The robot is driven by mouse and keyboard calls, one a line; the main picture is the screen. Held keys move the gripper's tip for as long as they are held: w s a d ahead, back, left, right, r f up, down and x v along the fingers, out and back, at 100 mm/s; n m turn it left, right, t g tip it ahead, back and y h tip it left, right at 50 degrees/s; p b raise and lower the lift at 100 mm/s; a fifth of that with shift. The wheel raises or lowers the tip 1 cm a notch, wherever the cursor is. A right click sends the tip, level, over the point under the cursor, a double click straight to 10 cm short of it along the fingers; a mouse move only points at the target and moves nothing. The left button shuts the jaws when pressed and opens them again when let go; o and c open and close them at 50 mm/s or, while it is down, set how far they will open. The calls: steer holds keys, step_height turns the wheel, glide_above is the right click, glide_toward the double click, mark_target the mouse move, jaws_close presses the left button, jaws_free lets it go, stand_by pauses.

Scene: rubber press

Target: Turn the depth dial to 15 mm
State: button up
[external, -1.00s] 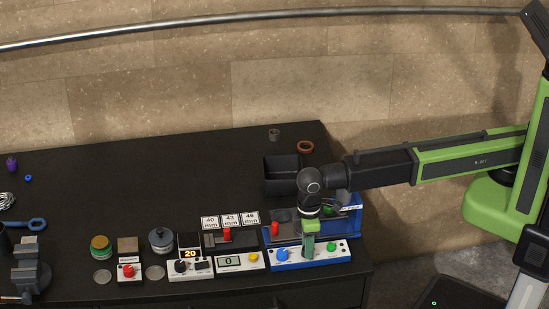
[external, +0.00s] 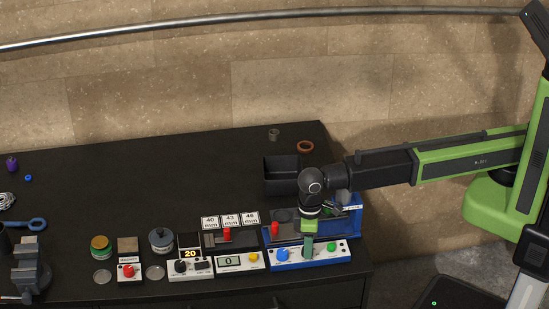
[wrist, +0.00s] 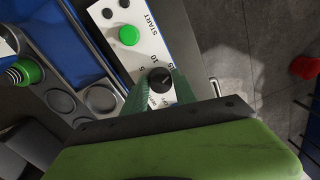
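The depth dial (wrist: 160,80) is a black round knob on a white panel, with the marks 5, 10 and 15 printed around it in the wrist view. My gripper (wrist: 160,82) points down over it, with a green finger on either side, and the fingertips look closed against the knob. I cannot read clearly which mark the dial points at. In the external view my gripper (external: 308,247) stands over the front panel of the blue press (external: 291,264) and hides the dial.
A green button (wrist: 129,35) marked START sits next to the dial. A blue button (external: 282,254) is on the same panel. To the left stand a counter box (external: 240,262) reading 0 and a box (external: 190,267) reading 20. A dark bin (external: 281,175) stands behind.

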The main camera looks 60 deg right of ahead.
steer(key=o, duration=0.3)
steer(key=shift+o, duration=0.2)
step_height(320, 180, up, 18)
steer(key=p, duration=1.7)
steer(key=shift+w+d+f, duration=0.25)
steer(key=shift+w+d, duration=0.05)
steer(key=shift+d, duration=0.1)
